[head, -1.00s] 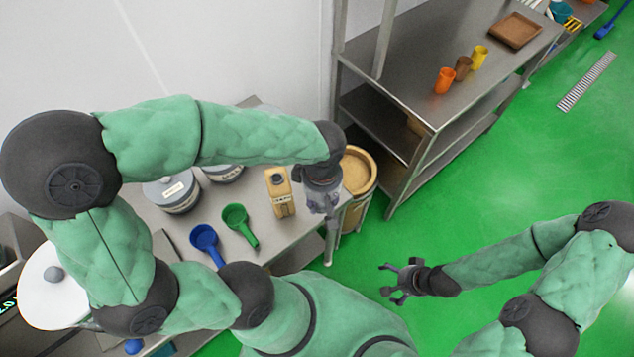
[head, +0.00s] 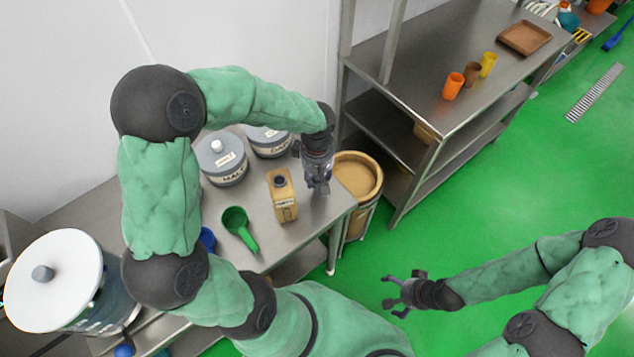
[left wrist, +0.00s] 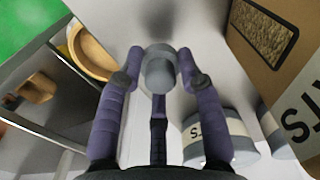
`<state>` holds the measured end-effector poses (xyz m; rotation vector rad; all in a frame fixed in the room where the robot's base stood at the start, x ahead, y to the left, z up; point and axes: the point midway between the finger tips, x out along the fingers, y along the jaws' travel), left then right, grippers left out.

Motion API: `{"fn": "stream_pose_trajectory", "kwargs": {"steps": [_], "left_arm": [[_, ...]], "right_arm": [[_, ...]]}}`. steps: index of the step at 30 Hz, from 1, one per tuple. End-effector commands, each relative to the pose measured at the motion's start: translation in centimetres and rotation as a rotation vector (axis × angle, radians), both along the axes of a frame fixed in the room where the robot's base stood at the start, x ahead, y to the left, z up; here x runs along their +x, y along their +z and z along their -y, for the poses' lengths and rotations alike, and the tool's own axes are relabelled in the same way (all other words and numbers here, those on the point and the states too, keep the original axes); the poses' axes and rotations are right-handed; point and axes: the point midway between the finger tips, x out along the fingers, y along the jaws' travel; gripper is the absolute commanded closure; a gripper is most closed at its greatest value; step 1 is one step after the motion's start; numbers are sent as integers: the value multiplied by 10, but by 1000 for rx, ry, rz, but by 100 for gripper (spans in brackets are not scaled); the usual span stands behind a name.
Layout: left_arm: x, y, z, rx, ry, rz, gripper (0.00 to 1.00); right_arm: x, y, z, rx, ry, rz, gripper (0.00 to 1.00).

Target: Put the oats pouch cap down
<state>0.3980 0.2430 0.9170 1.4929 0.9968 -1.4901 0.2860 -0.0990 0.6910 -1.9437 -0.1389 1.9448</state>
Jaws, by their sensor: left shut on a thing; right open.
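The oats pouch cap (left wrist: 160,68) is a small grey round piece between the fingers in the left wrist view. My left gripper (left wrist: 160,75) is shut on it. In the head view my left gripper (head: 319,186) points down over the right end of the steel table, and the cap is too small to make out there. The oats pouch (head: 282,196) stands upright on the table to the left of this gripper, with a dark open spout on top; its printed side also shows in the left wrist view (left wrist: 268,75). My right gripper (head: 402,293) is open and empty over the green floor.
A green scoop (head: 238,227) and a partly hidden blue scoop (head: 207,239) lie on the table (head: 262,246). Two lidded grey tubs (head: 222,162) (head: 268,140) stand behind. A tan barrel (head: 356,174) is just past the table's right end. A steel shelf (head: 433,107) holds cups.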

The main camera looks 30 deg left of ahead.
Motion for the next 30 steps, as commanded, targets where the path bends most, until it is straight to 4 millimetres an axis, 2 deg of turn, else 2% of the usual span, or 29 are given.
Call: {"fn": "stream_pose_trajectory", "kwargs": {"steps": [3,6,19,20,21,22,30], "left_arm": [[0,-20,-1,0,0,-7,77],[0,-32,-1,0,-1,-4,77],[1,-37,-1,-1,0,-1,77],[1,-36,-1,-1,0,-1,55],[1,-36,-1,-1,0,-1,44],[1,-36,-1,-1,0,-1,40],[1,-36,-1,-1,0,-1,40]], "right_arm": [[0,-7,0,0,0,0,0],[0,-10,0,0,0,0,0],[0,-14,0,0,0,0,0],[0,-13,0,0,0,0,0],[0,-13,0,0,0,0,0],[0,-12,0,0,0,0,0],[0,-12,0,0,0,0,0]]}}
